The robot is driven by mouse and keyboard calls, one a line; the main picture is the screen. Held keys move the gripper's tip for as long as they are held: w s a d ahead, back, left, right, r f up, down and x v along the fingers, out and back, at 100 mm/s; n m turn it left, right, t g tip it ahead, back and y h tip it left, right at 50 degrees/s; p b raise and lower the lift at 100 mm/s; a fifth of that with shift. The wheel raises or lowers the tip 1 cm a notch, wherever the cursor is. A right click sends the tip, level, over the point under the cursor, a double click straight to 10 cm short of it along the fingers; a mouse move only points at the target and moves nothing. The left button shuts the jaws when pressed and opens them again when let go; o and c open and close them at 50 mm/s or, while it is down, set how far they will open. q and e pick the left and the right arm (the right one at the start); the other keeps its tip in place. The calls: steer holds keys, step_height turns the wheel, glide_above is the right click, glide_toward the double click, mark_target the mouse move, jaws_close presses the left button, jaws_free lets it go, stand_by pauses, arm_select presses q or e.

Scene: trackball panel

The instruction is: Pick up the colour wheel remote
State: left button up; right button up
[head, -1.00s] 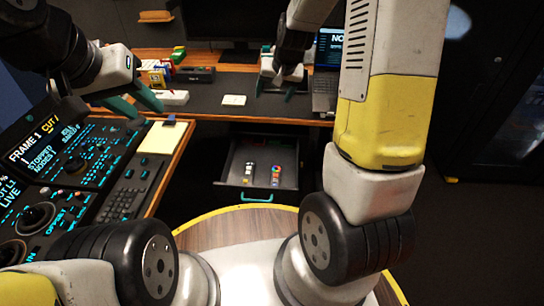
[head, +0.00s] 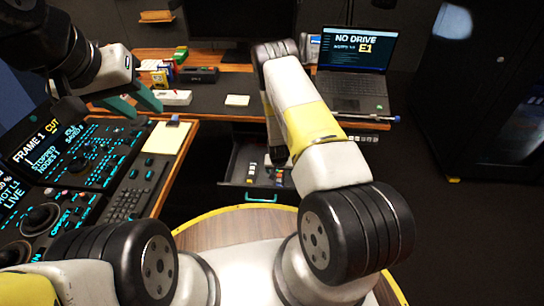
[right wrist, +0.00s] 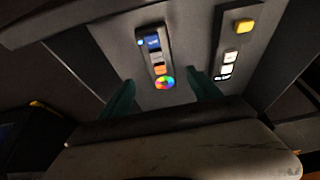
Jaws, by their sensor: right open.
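The colour wheel remote (right wrist: 153,48) lies in an open drawer. It is a slim dark remote with blue and orange buttons and a rainbow wheel at one end. My right gripper (right wrist: 161,86) is open above the drawer, its teal fingers on either side of the remote's wheel end, with nothing held. In the head view the remote (head: 278,175) is partly visible in the drawer (head: 236,180), and my right arm hides most of the right gripper. My left gripper (head: 150,108) is open and empty above the left console.
A second dark remote (right wrist: 233,45) with a yellow button and white keys lies beside it in the drawer. The drawer walls are close on both sides. A control console (head: 85,165) stands at left. A laptop (head: 355,75) stands on the desk above the drawer.

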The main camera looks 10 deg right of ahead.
mark_target(279, 175)
steer(key=x, duration=0.6)
steer(key=shift+r, duration=0.1)
steer(key=c, duration=1.5)
